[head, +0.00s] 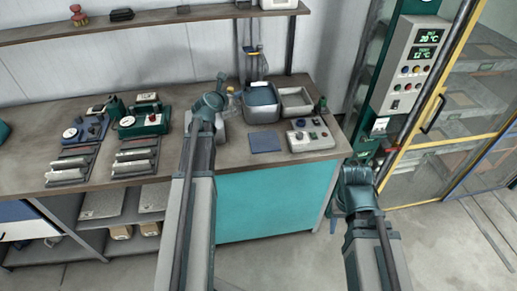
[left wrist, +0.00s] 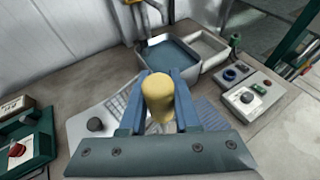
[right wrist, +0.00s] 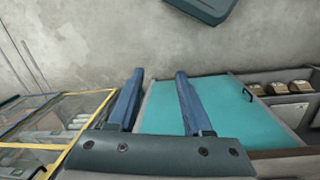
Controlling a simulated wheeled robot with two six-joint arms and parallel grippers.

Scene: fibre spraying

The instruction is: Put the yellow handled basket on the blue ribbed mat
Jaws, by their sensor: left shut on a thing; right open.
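My left gripper (left wrist: 158,92) is shut on a rounded yellow piece (left wrist: 158,100), seen end-on between its blue fingers. It looks like the yellow handled basket's handle; the rest of the basket is not clearly visible. In the head view my left gripper (head: 222,92) is over the bench, left of the blue ribbed mat (head: 265,142). The mat lies flat on the bench, bare in the head view; in the left wrist view it shows in part (left wrist: 212,113) right of the fingers. My right gripper (right wrist: 158,103) is open and empty, in front of the bench's right end.
A grey bin with a blue inside (head: 262,110) and an open grey tray (head: 296,103) stand behind the mat. A control box (head: 309,137) is right of it. Green devices (head: 143,121) stand left. A control column (head: 408,65) rises beyond the bench's right end.

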